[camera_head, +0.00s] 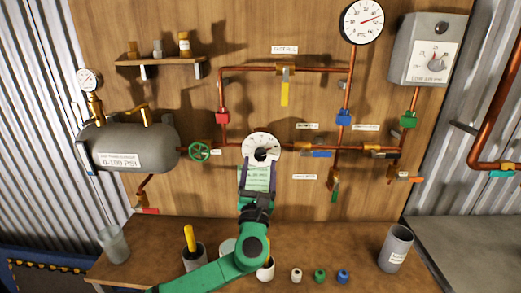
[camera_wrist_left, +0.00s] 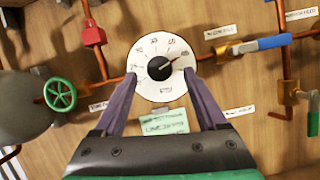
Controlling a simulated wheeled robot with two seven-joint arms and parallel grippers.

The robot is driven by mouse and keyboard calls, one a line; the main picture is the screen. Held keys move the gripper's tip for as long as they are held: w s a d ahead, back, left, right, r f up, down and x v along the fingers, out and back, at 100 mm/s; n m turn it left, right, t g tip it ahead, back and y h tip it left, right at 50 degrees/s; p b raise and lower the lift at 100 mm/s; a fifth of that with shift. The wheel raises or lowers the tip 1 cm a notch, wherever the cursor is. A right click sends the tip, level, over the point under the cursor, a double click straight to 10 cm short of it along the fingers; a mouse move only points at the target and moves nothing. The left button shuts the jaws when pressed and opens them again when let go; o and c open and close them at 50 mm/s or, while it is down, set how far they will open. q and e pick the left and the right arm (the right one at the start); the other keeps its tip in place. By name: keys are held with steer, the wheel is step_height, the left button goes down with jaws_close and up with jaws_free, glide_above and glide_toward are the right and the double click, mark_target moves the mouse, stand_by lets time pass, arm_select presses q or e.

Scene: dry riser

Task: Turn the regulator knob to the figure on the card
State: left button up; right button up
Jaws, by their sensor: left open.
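The regulator knob (camera_head: 261,154) is a black knob on a round white dial (camera_head: 262,140) in the middle of the wooden panel. In the left wrist view the black knob (camera_wrist_left: 159,68) shows clearly, its pale mark pointing up and right. A green card (camera_wrist_left: 164,122) hangs just below the dial; its small print is not legible to me. In the head view the card (camera_head: 258,179) shows between the fingers. My left gripper (camera_head: 259,162) is open, its purple fingertips (camera_wrist_left: 160,76) on either side below the knob. I cannot tell whether they touch the dial. My right gripper is out of view.
A green handwheel (camera_head: 198,152) is left of the dial, and a blue-handled valve (camera_head: 316,153) is to its right. Copper pipes run around them. Below, the bench holds a grey cup (camera_head: 396,248), a yellow-handled tool (camera_head: 189,238) in a pot and small coloured pieces (camera_head: 319,275).

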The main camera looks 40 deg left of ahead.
mark_target(260, 157)
arm_select(q)
steer(key=shift+x, duration=1.15)
steer(key=shift+w+a+r+p, duration=0.2)
steer(key=shift+w+a+p, duration=0.05)
steer(key=shift+w+p, duration=0.1)
steer(key=shift+d, duration=0.1)
jaws_close()
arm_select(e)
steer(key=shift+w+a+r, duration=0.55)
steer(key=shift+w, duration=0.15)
